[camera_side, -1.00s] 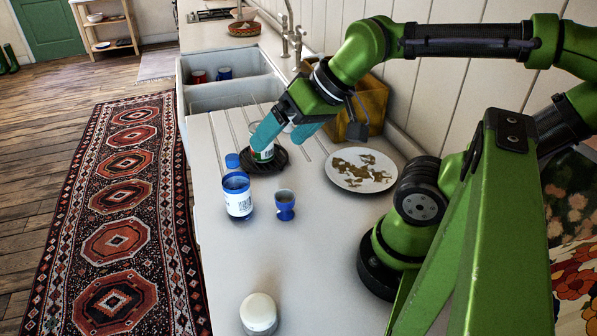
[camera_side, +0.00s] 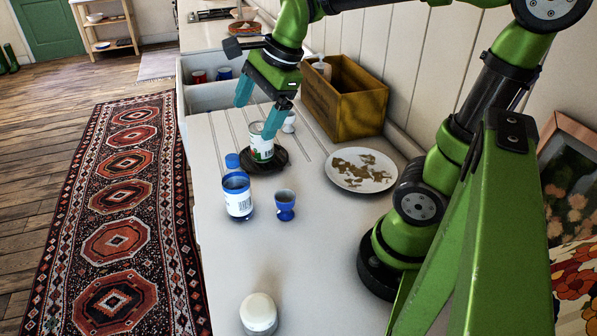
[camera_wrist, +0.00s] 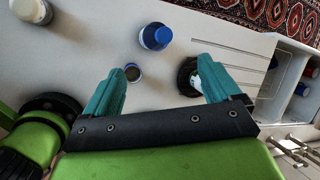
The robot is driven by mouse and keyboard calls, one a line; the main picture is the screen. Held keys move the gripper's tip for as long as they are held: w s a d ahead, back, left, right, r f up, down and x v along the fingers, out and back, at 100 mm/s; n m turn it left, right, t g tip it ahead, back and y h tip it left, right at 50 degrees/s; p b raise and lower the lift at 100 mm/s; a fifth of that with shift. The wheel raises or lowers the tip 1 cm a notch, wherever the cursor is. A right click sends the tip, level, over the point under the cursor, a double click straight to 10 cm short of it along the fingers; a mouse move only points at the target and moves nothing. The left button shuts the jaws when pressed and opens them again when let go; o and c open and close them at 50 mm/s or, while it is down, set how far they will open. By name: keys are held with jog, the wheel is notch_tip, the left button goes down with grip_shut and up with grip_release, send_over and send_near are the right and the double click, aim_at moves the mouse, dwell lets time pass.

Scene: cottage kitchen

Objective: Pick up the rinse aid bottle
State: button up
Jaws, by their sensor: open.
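The blue bottle with a white label and blue cap (camera_side: 238,203), which looks like the rinse aid bottle, stands upright on the counter. The wrist view shows it from above (camera_wrist: 155,37), beyond the fingers and slightly left of the gap's middle. My gripper (camera_side: 257,113) is open, with teal fingers apart and nothing held. It hangs above the white and green can (camera_side: 261,150), farther up the counter than the bottle. The can stands on a black dish (camera_side: 279,163). In the wrist view, the right finger of my gripper (camera_wrist: 160,90) partly covers the can and dish.
A blue egg cup (camera_side: 285,206) stands close right of the bottle. A plate (camera_side: 377,184), a wooden box (camera_side: 352,112) and a small white item (camera_side: 289,122) are farther right. A white-topped jar (camera_side: 258,313) stands at the near end. The sink (camera_side: 210,95) holds mugs.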

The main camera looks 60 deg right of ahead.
aim_at(234, 158)
jog(key=w+f+m, duration=0.2)
jog(key=f+m, duration=0.1)
jog(key=f, duration=0.1)
jog(key=w+a+f+m, duration=0.1)
jog(key=w+f+m, duration=0.1)
jog(key=f, duration=0.3)
jog(key=w+a+f+m, duration=0.1)
jog(key=w+f+m, duration=0.1)
jog(key=f+m, duration=0.2)
jog(key=shift+x, duration=0.8)
jog(key=c, duration=1.6)
